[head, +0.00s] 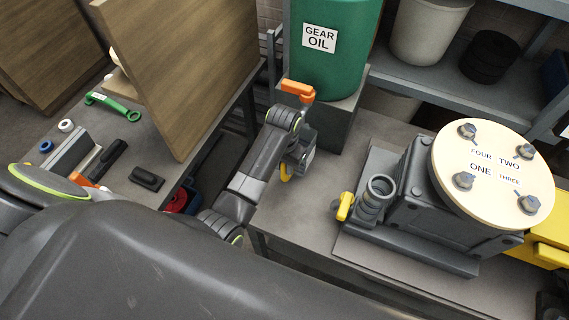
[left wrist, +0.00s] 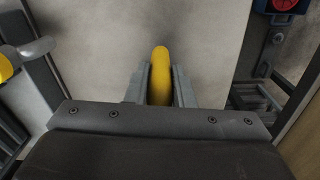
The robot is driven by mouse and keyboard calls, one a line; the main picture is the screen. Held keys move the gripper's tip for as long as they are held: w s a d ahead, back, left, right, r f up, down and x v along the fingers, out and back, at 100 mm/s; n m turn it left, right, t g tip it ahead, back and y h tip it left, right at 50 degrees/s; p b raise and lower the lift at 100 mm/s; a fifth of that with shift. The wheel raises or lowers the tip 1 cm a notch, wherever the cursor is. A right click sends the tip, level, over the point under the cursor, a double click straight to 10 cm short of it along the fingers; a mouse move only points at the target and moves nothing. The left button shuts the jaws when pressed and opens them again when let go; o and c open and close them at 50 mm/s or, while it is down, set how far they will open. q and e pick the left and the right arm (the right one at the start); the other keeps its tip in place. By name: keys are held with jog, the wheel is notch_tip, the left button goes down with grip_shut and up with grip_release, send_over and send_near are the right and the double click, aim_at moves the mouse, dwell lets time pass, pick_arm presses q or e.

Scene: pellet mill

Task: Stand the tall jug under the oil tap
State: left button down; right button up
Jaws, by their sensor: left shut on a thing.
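The green gear oil drum (head: 335,55) stands on a grey block at the back, with an orange tap (head: 298,91) on its left side. My left gripper (head: 288,168) is below and in front of the tap, near the left edge of the grey bench. It is shut on a slim, rounded yellow piece (left wrist: 160,78), which also shows at its tip in the head view (head: 286,174). I cannot tell whether this piece is part of the tall jug. No whole jug can be made out in either view. My right gripper is not in view.
The mill (head: 420,195), with a round numbered plate and yellow-handled valve (head: 345,206), stands right on the bench (head: 290,215). A wooden board (head: 185,65) stands upright at left, beside a table with small tools. A shelf holds a white bucket (head: 425,30).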

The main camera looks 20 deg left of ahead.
pick_arm(q)
jog(key=shift+f, duration=0.75)
dwell(0.4)
grip_release()
dwell(0.6)
dwell(0.4)
jog(key=shift+r, duration=4.5)
